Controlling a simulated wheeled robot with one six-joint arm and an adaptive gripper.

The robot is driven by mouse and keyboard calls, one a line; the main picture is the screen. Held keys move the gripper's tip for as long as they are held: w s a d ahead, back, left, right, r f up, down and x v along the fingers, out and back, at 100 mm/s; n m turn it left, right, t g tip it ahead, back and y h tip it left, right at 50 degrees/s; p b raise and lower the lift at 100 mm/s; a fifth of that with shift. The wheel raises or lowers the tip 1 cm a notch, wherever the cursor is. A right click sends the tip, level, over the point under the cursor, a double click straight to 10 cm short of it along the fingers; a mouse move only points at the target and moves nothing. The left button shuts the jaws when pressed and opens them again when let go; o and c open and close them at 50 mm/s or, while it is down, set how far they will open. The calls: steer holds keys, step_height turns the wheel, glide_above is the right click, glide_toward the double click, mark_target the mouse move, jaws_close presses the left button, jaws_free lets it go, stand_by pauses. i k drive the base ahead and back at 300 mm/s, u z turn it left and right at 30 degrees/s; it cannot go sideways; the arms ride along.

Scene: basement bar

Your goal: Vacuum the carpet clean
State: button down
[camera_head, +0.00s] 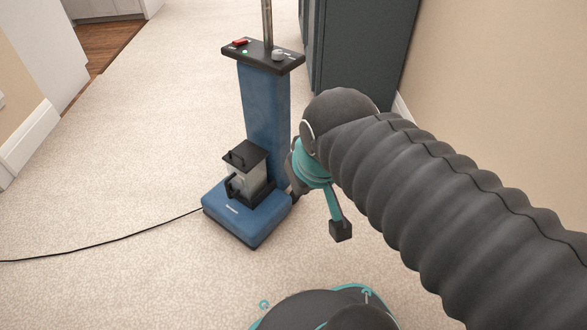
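A blue upright vacuum (265,110) stands on the pale, speckled carpet (130,160), just left of my gripper. Its dark top panel has a red switch (240,42), a small green light (244,52) and a grey knob (278,55). A metal pole rises from the panel and leaves the picture. A clear bin with a dark lid (243,160) sits on the vacuum's base. My gripper (322,208) hangs beside the vacuum, partly hidden by my arm. One dark-tipped finger shows clearly; its opening is unclear. I see no distinct dirt on the carpet.
A black cord (110,245) runs from the vacuum's base to the left edge. A dark cabinet (350,50) stands behind, against the right wall (500,90). Left are a wall with white baseboard (28,140) and a wood floor (105,45). Carpet is open at left.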

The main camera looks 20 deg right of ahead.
mark_target(264, 82)
steer(key=z, duration=1.65)
steer(key=k, duration=0.8)
steer(key=u, duration=1)
steer(key=i, duration=1)
steer(key=u, duration=0.05)
